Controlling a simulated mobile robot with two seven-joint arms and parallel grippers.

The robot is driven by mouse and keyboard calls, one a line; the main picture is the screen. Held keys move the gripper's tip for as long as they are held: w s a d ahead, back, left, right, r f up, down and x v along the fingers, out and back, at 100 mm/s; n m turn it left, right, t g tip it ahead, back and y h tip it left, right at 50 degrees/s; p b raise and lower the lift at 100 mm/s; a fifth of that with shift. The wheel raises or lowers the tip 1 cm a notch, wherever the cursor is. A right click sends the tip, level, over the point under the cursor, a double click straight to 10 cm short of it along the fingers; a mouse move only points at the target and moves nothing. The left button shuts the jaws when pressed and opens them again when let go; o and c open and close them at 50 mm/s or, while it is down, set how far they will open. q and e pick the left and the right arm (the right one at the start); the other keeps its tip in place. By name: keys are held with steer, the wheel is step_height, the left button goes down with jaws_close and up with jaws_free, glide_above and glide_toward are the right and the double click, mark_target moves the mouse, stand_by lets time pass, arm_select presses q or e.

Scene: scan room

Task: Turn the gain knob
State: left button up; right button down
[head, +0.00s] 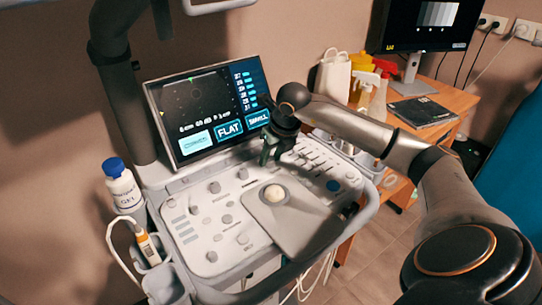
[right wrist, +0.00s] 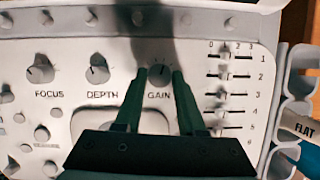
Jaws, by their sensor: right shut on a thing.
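The gain knob (right wrist: 159,75) is a small grey round knob with a light pointer mark, above the printed word GAIN on the white console panel (right wrist: 70,122). My right gripper (right wrist: 159,80) is shut on it, with one dark green finger on each side. In the head view my right gripper (head: 270,155) reaches down to the panel just below the screen, and the gain knob is hidden behind it. The focus knob (right wrist: 40,70) and depth knob (right wrist: 97,70) stand to the left of it. My left gripper is not in view.
Numbered sliders (right wrist: 225,90) lie close to the right of the gain knob. The screen (head: 208,108) rises behind the panel. A trackball (head: 274,194) is nearer the front. A gel bottle (head: 122,187) and a probe (head: 147,246) sit at the left side.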

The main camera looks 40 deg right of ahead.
steer(key=shift+m, duration=0.3)
steer(key=m+h, duration=0.1)
steer(key=m, duration=0.1)
steer(key=shift+a+m, duration=0.15)
steer(key=shift+m, duration=0.15)
steer(key=shift+w+m+g+h, duration=0.1)
steer(key=shift+m+g+h, duration=0.35)
steer(key=shift+m, duration=0.85)
steer(key=c, duration=0.5)
jaws_free()
